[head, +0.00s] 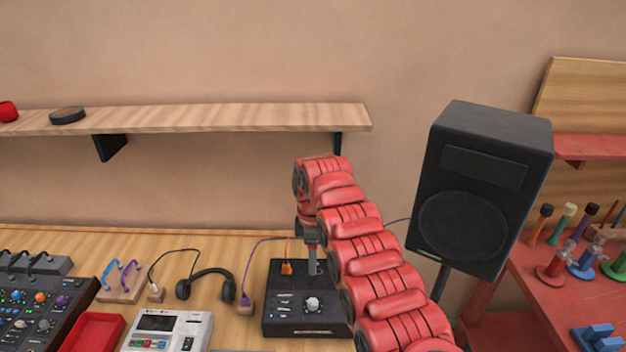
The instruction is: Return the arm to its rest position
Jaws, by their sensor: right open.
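My right arm (365,255) is red and reaches in from the lower right, bent over at its top. Its gripper (313,262) points down just above the back of a black box (305,318) with a pale knob. The gripper is open, and its fingertips are small and partly hard to make out. An orange plug (287,268) stands at the back of the box, just left of the gripper. A bit of purple shows right by the fingertips; I cannot tell whether they touch it. My left gripper is out of view.
A black speaker (470,190) on a stand is close to the right of my arm. A wooden shelf (230,117) is behind. Headphones (207,287), a purple plug (245,305), a white device (168,331) and a mixer (35,315) sit left. A red table (545,300) is right.

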